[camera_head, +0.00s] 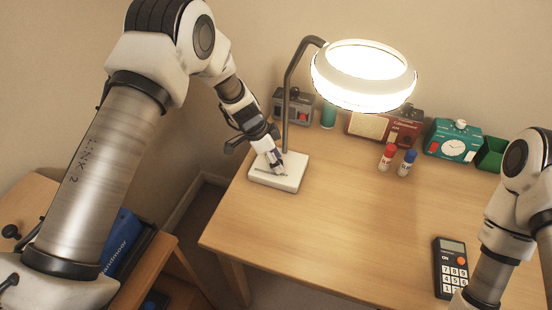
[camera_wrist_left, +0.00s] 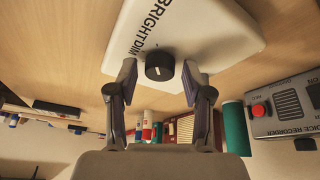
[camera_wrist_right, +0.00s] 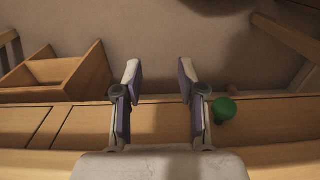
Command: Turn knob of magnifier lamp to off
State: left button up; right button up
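The magnifier lamp has a white base (camera_head: 290,178) at the table's back left, a grey bent arm and a brightly lit ring head (camera_head: 362,72). In the left wrist view the base (camera_wrist_left: 195,30) carries the words BRIGHT and DIM beside a round black knob (camera_wrist_left: 160,66) with a pale pointer mark. My left gripper (camera_head: 276,165) is at the base. In its wrist view the left gripper (camera_wrist_left: 160,77) is open, with the knob between the fingertips and gaps on both sides. My right gripper (camera_wrist_right: 160,78) is open and empty; the head view does not show its fingers.
A calculator (camera_head: 451,266) lies at front right. The middle of the table is clear.

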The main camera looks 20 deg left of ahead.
pick_arm(q)
grip_shut()
